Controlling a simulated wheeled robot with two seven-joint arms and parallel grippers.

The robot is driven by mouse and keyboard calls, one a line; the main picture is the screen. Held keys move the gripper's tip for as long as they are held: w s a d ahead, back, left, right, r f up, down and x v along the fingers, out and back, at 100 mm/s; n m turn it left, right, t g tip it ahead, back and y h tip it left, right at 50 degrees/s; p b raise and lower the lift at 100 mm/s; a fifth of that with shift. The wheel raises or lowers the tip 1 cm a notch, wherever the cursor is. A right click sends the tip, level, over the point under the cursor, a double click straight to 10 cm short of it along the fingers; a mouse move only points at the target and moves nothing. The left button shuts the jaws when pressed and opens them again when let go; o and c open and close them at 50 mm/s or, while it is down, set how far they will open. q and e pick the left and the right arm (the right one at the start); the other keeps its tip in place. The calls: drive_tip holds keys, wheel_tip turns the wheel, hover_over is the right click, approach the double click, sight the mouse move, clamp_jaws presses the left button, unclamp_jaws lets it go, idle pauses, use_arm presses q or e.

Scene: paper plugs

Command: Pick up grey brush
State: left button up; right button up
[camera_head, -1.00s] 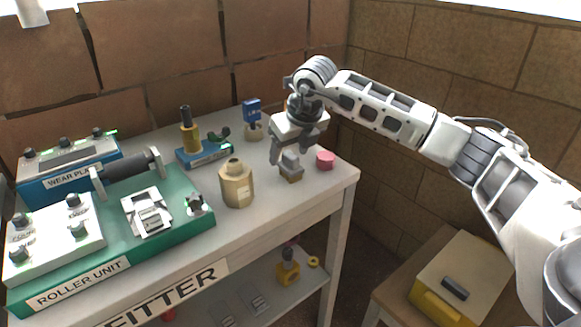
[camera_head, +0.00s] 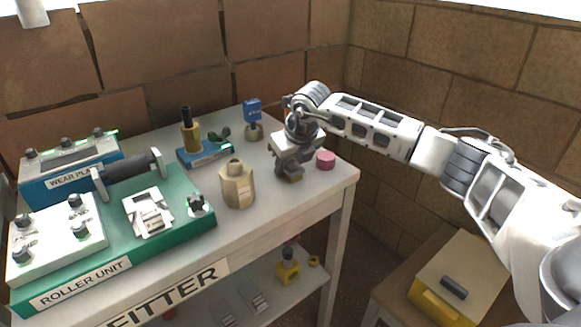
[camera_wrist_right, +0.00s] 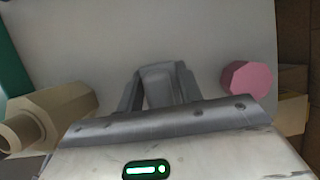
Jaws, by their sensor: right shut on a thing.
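The grey brush (camera_head: 292,179), a small grey block with a tan lower part, is at the right end of the workbench. My right gripper (camera_head: 287,167) is over it from above with its fingers around it, and hides most of it in the head view. In the right wrist view, the grey top of the brush (camera_wrist_right: 160,87) sits between the two fingers of my right gripper (camera_wrist_right: 160,92), which is shut on it. I cannot tell whether the brush touches the bench. My left gripper is not in view.
A pink cylinder (camera_head: 325,159) stands close to the right of the brush. A tan hexagonal bottle (camera_head: 237,185) stands to its left. The green roller unit (camera_head: 120,270) fills the bench's left. A blue-topped tool (camera_head: 252,122) stands behind. A brick wall is at the back.

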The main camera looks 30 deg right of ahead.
drive_tip(key=shift+r, duration=0.1)
drive_tip(key=shift+r, duration=0.6)
drive_tip(key=s+a+r+b, duration=0.2)
drive_tip(key=s+a+r, duration=0.7)
drive_tip(key=a+r, duration=0.1)
drive_tip(key=shift+a+v, duration=0.2)
drive_tip(key=shift+v, duration=0.7)
drive_tip(key=shift+w, duration=0.1)
drive_tip(key=o, duration=0.4)
drive_tip(key=shift+c, duration=1.3)
